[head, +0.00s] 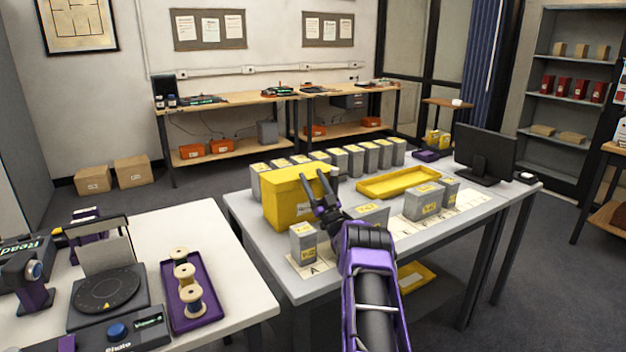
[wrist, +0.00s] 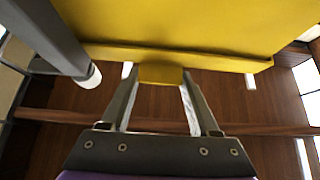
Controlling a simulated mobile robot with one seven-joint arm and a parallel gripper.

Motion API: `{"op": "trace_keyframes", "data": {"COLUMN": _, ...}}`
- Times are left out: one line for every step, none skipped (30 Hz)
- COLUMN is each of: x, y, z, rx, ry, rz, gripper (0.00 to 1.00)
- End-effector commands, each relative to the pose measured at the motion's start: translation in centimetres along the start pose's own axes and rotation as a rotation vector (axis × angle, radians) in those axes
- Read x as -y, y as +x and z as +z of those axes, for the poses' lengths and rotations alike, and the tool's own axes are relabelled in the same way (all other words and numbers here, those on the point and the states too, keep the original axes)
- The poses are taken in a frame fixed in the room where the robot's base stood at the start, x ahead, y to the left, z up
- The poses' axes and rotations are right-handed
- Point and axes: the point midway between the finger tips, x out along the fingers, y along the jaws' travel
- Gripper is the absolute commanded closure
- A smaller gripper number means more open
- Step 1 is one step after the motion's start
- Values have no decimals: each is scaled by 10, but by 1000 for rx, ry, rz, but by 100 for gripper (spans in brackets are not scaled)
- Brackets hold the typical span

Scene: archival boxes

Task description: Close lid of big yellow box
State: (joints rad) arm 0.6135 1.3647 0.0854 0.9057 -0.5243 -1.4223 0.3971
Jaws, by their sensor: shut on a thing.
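The big yellow box (head: 285,205) stands at the left end of the grey table, with a pale label on its front. My gripper (head: 314,176) is at the upper right of the box, its fingers against the yellow. In the wrist view the gripper (wrist: 160,82) is shut on a small yellow tab (wrist: 160,74) at the edge of a broad yellow panel (wrist: 175,25), which looks like the lid with its lip. The angle between lid and box is not clear in either view.
Several grey boxes (head: 355,160) stand in a row behind. A yellow tray (head: 398,183) lies to the right, near a monitor (head: 485,150). A small grey box (head: 303,242) stands in front of the yellow box. A white table (head: 225,250) is at the left.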

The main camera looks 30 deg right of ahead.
Motion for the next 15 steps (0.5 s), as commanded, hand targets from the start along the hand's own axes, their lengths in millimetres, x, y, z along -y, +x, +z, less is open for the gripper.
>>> {"op": "trace_keyframes", "data": {"x": 1, "y": 0, "z": 2, "rx": 5, "ry": 2, "rz": 1, "gripper": 36}}
{"op": "trace_keyframes", "data": {"x": 1, "y": 0, "z": 2, "rx": 5, "ry": 2, "rz": 1, "gripper": 31}}
{"op": "trace_keyframes", "data": {"x": 1, "y": 0, "z": 1, "rx": 4, "ry": 2, "rz": 1, "gripper": 24}}
{"op": "trace_keyframes", "data": {"x": 1, "y": 0, "z": 1, "rx": 4, "ry": 2, "rz": 1, "gripper": 18}}
{"op": "trace_keyframes", "data": {"x": 1, "y": 0, "z": 1, "rx": 3, "ry": 1, "rz": 1, "gripper": 13}}
{"op": "trace_keyframes", "data": {"x": 0, "y": 1, "z": 1, "rx": 3, "ry": 1, "rz": 1, "gripper": 7}}
{"op": "trace_keyframes", "data": {"x": 0, "y": 1, "z": 1, "rx": 2, "ry": 1, "rz": 1, "gripper": 7}}
{"op": "trace_keyframes", "data": {"x": 0, "y": 1, "z": 0, "rx": 2, "ry": 1, "rz": 1, "gripper": 7}}
{"op": "trace_keyframes", "data": {"x": 0, "y": 1, "z": 0, "rx": 2, "ry": 1, "rz": 0, "gripper": 7}}
{"op": "trace_keyframes", "data": {"x": 0, "y": 1, "z": 0, "rx": 2, "ry": 1, "rz": 0, "gripper": 7}}
{"op": "trace_keyframes", "data": {"x": 0, "y": 1, "z": 0, "rx": 1, "ry": 1, "rz": 0, "gripper": 7}}
{"op": "trace_keyframes", "data": {"x": 0, "y": 1, "z": 0, "rx": 1, "ry": 1, "rz": 0, "gripper": 7}}
{"op": "trace_keyframes", "data": {"x": 0, "y": 1, "z": 0, "rx": 1, "ry": 1, "rz": 0, "gripper": 7}}
{"op": "trace_keyframes", "data": {"x": 0, "y": 1, "z": 0, "rx": 1, "ry": 1, "rz": 0, "gripper": 7}}
{"op": "trace_keyframes", "data": {"x": 0, "y": 0, "z": 0, "rx": 1, "ry": 1, "rz": 0, "gripper": 7}}
